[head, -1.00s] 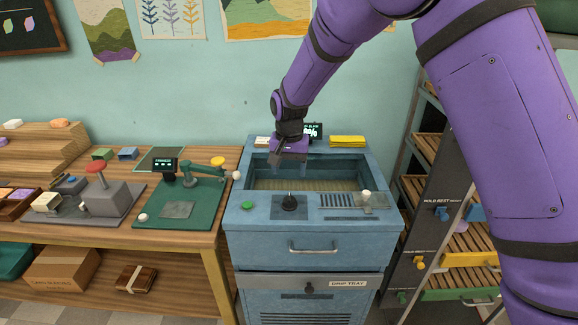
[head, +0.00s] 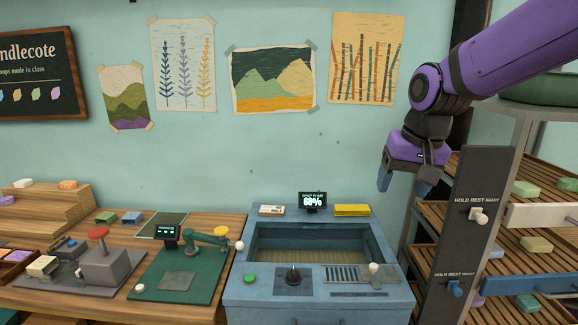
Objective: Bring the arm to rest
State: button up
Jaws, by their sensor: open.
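My purple arm (head: 505,55) reaches in from the upper right in the head view. My gripper (head: 402,188) hangs from it, pointing down, with its blue-grey fingers apart and nothing visible between them. It is in the air to the right of the blue basin unit (head: 305,285), in front of the wall and close to the left side of the drying rack.
The drying rack (head: 480,245) with a dark hold/rest panel (head: 470,215) stands right of the gripper. A display (head: 312,201) stands at the basin's back edge. A wooden table (head: 90,300) with a green device (head: 180,275) is at left. Air above the basin is clear.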

jog(key=s+d+t, duration=0.1)
jog(key=s+d, duration=0.2)
jog(key=s, duration=0.3)
jog(key=s+d+r, duration=0.1)
jog(key=s+d, duration=0.2)
jog(key=s, duration=0.4)
jog(key=s+d+r+n+t+h, duration=0.1)
jog(key=s+d, duration=0.2)
jog(key=s, duration=0.4)
jog(key=shift+s+d+r+t, duration=0.15)
jog(key=shift+r+t, duration=0.05)
jog(key=shift+t, duration=0.1)
